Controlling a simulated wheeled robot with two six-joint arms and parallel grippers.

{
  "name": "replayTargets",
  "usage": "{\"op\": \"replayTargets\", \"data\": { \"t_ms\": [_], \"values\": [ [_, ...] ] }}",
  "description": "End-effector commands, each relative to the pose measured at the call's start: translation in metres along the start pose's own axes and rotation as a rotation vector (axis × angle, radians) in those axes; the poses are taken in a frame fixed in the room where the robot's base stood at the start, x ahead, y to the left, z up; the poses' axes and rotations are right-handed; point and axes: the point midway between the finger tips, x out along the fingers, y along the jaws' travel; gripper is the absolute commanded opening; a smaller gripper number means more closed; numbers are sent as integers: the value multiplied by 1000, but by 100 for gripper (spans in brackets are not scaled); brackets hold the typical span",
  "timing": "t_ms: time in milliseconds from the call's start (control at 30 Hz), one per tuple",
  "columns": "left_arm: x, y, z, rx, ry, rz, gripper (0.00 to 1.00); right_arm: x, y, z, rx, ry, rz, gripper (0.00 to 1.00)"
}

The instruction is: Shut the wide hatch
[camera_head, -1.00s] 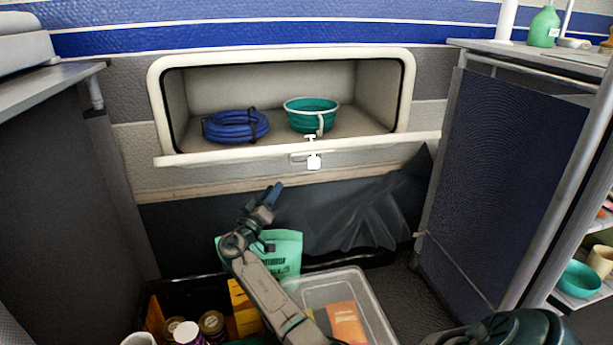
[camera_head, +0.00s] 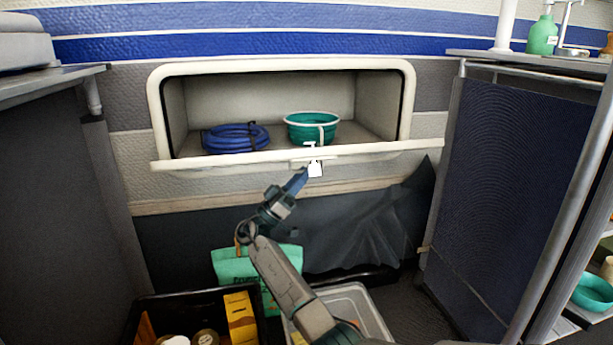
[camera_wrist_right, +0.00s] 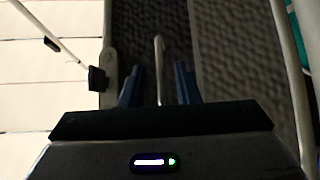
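The wide hatch (camera_head: 230,161) is open. Its pale panel is folded down at the lower edge of the wall compartment (camera_head: 270,92) and shows nearly edge-on. A small white latch (camera_head: 315,168) sits at the middle of its front edge. My right gripper (camera_head: 302,176) is just below and left of the latch; I cannot tell whether it touches the panel. In the right wrist view, my right gripper's (camera_wrist_right: 157,82) two blue fingers are apart. A thin pale strip shows between them, and I cannot tell if it is the panel's edge. My left gripper is not in view.
A blue coiled hose (camera_head: 236,137) and a teal bowl (camera_head: 311,127) lie inside the compartment. Below are a black crate (camera_head: 190,296), a green bag (camera_head: 232,267) and a clear bin (camera_head: 357,300). Cabinets stand left (camera_head: 60,190) and right (camera_head: 505,180).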

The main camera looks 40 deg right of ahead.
Motion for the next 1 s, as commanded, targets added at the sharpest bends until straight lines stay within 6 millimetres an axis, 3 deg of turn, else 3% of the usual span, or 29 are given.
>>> {"op": "replayTargets", "data": {
  "t_ms": [200,500,533,667,1000],
  "values": [
    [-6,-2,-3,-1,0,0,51,21,0,0,0,0,0,29],
    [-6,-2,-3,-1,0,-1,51,24,0,0,0,-1,-2,29],
    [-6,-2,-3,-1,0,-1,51,24,0,0,0,-1,-2,27],
    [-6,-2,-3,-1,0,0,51,24,0,0,0,-1,-2,2],
    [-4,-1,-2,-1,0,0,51,25,0,-2,-5,-1,-7,0]
  ]
}}
